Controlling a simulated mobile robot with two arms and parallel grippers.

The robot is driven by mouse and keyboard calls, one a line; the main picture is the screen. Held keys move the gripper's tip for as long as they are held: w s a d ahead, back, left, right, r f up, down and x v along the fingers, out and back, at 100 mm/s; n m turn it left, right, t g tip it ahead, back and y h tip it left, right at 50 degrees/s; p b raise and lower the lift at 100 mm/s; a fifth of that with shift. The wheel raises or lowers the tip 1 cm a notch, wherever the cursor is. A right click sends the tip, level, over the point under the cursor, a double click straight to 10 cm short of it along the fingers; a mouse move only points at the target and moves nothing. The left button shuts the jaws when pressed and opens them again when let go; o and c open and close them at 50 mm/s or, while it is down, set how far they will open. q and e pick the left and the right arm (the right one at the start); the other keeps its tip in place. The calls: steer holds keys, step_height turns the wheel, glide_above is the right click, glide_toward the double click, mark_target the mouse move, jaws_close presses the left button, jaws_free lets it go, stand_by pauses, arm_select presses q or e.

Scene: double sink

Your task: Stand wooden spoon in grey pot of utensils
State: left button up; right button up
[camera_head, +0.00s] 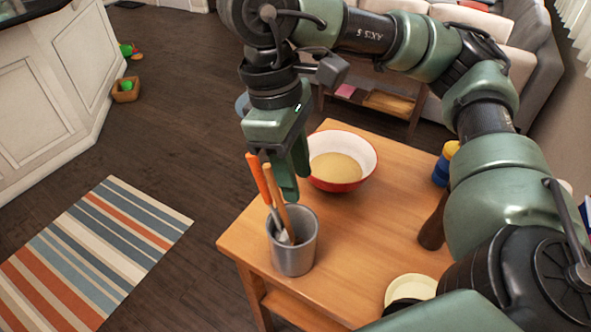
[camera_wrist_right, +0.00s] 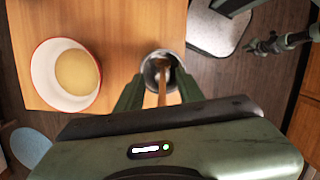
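The grey metal pot (camera_head: 293,251) stands upright near the left corner of the wooden table. A brown wooden handle (camera_head: 280,207), which looks like the wooden spoon, leans in it with its lower end inside. An orange-handled utensil (camera_head: 258,178) leans beside it. My right gripper (camera_head: 293,185) points down just above the pot's rim. In the right wrist view its fingers (camera_wrist_right: 160,94) are apart, with the wooden handle (camera_wrist_right: 162,93) between them and a gap on each side. The pot (camera_wrist_right: 150,68) shows just beyond the fingertips. My left gripper is not seen.
A red and white bowl (camera_head: 367,156) with tan contents stands behind the pot. A pale round dish (camera_head: 409,289) lies at the front. A blue and yellow object (camera_head: 444,165) stands at the table's right. The table's middle (camera_head: 355,240) is clear.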

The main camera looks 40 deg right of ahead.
steer(key=shift+r, duration=0.1)
step_height(320, 180, up, 8)
steer(key=w+p, duration=0.1)
steer(key=shift+a+f+p, duration=0.25)
steer(key=shift+a+p, duration=0.15)
steer(key=shift+w, duration=0.1)
stand_by(0.8)
